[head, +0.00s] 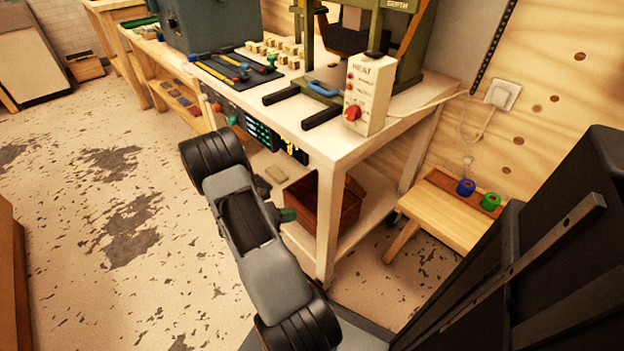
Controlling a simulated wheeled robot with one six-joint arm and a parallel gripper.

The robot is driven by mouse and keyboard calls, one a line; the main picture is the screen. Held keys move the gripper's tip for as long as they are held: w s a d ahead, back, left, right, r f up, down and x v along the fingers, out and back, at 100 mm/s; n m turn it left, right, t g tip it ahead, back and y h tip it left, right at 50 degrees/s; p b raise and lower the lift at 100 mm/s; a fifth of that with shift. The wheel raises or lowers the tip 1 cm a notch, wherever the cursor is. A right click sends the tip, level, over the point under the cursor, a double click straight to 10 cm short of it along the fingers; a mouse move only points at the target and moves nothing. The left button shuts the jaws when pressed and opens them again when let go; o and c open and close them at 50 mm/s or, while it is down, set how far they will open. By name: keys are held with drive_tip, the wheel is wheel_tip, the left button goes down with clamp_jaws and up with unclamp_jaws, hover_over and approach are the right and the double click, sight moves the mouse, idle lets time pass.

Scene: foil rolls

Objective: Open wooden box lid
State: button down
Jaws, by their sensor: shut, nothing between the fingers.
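A reddish-brown wooden box (303,200) sits on the lower shelf of the white workbench. The bench's front leg crosses in front of it, and my arm covers part of its left side. I cannot tell from this view whether its lid is open or shut. My grey and black arm reaches up in front of the bench and bends near its front edge. My gripper is hidden from this view, so its place relative to the box does not show. A small dark green piece (287,214) shows between my arm and the box; what it belongs to is unclear.
The workbench (345,150) carries a white box with a red knob (368,95), a green press frame (425,45) and tools (235,68). A low wooden stool (445,218) holds a blue roll (466,187) and a green roll (490,201). The floor at left is clear.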

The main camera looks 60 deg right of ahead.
drive_tip(key=d+f+n+h+b, duration=0.1)
drive_tip(key=d+f+n+h, duration=0.3)
drive_tip(key=n, duration=0.5)
drive_tip(key=w+d+r+n+t+h, duration=0.1)
drive_tip(key=w+r+n+t+h, duration=0.35)
drive_tip(key=n, duration=0.65)
drive_tip(key=s+d+r+b, duration=0.2)
drive_tip(key=d+r, duration=0.1)
drive_tip(key=d, duration=0.3)
drive_tip(key=s+d+r+g+h+b, duration=0.1)
drive_tip(key=s+d+r+b, duration=0.1)
drive_tip(key=d, duration=0.4)
drive_tip(key=shift+d+r, duration=0.2)
drive_tip(key=shift+r, duration=0.35)
